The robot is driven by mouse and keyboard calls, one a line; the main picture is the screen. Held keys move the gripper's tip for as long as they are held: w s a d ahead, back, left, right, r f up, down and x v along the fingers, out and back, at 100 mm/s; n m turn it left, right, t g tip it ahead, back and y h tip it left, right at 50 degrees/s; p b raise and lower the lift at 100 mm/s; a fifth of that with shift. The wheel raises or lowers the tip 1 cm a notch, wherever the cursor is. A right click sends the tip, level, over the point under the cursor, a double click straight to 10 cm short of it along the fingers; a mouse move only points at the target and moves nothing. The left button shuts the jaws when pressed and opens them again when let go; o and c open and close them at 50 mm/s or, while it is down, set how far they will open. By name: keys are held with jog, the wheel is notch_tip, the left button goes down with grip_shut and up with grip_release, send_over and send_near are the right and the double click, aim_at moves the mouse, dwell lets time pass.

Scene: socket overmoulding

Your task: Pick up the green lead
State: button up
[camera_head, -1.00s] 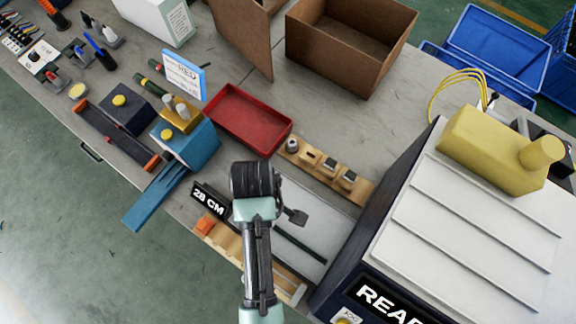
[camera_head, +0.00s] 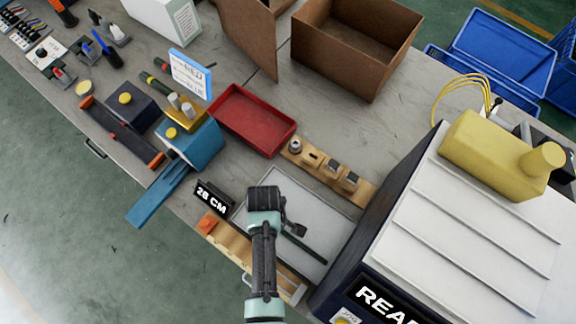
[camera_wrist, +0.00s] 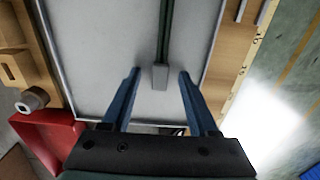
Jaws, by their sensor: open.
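The green lead (camera_head: 304,248) is a thin dark green strip lying on a pale grey tray (camera_head: 335,205). In the wrist view the green lead (camera_wrist: 166,30) runs from the top edge down to a grey block-shaped end (camera_wrist: 160,78). My gripper (camera_wrist: 160,75) is open, with its two blue fingers on either side of that grey end in the picture. I cannot tell how high the fingers are above it. In the head view my gripper (camera_head: 296,220) is over the tray, and my wrist hides part of the tray.
A wooden block with metal fittings (camera_head: 325,168) stands behind the tray, and a red bin (camera_head: 245,145) is beyond it. A large white-topped machine (camera_head: 470,235) stands close on the right. A "28 CM" sign (camera_head: 212,198) and a blue fixture (camera_head: 160,195) are to the left.

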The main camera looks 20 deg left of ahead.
grip_shut()
dwell(0.3)
dwell(0.4)
